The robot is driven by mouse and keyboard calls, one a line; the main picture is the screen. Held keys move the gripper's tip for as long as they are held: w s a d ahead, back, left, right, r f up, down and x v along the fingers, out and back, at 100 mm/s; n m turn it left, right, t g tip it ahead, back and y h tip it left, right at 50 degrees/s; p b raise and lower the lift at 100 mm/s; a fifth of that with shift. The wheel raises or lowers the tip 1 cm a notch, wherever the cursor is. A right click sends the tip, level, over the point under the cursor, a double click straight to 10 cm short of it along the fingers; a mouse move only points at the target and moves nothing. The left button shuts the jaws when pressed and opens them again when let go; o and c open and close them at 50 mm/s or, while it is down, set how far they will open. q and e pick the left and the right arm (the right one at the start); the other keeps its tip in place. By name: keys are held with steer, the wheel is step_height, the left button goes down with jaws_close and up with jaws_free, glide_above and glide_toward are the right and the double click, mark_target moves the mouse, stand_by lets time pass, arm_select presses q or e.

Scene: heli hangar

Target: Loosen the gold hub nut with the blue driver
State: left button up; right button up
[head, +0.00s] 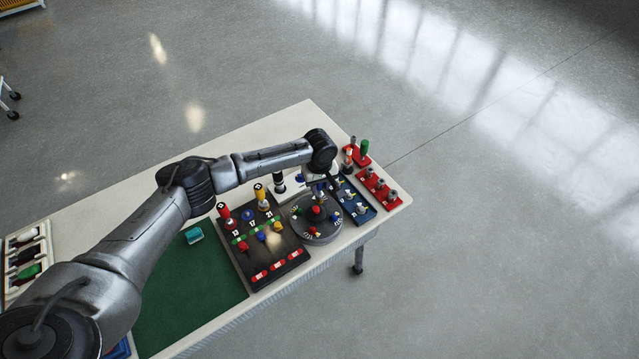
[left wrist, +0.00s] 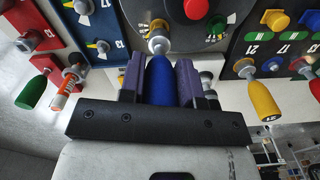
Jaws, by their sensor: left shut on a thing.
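My left gripper (left wrist: 158,72) is shut on the blue driver (left wrist: 158,82), which sits between its two purple fingers in the left wrist view. The driver's far end points at the gold hub nut (left wrist: 158,27), with a silvery round part just in front of it. I cannot tell whether they touch. The nut is at the edge of the dark round hub (left wrist: 222,34), beside a red knob (left wrist: 196,8). In the head view the left gripper (head: 318,184) is over the far side of the hub (head: 318,235); the driver and nut are not clear there. My right gripper is not in view.
A dark board (head: 262,262) with yellow, red and blue pieces stands left of the hub. A blue panel (head: 366,217) and red racks (head: 384,196) are to its right.

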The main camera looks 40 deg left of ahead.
arm_select(q)
steer(key=shift+f, duration=0.4)
steer(key=shift+f, duration=0.65)
stand_by(0.5)
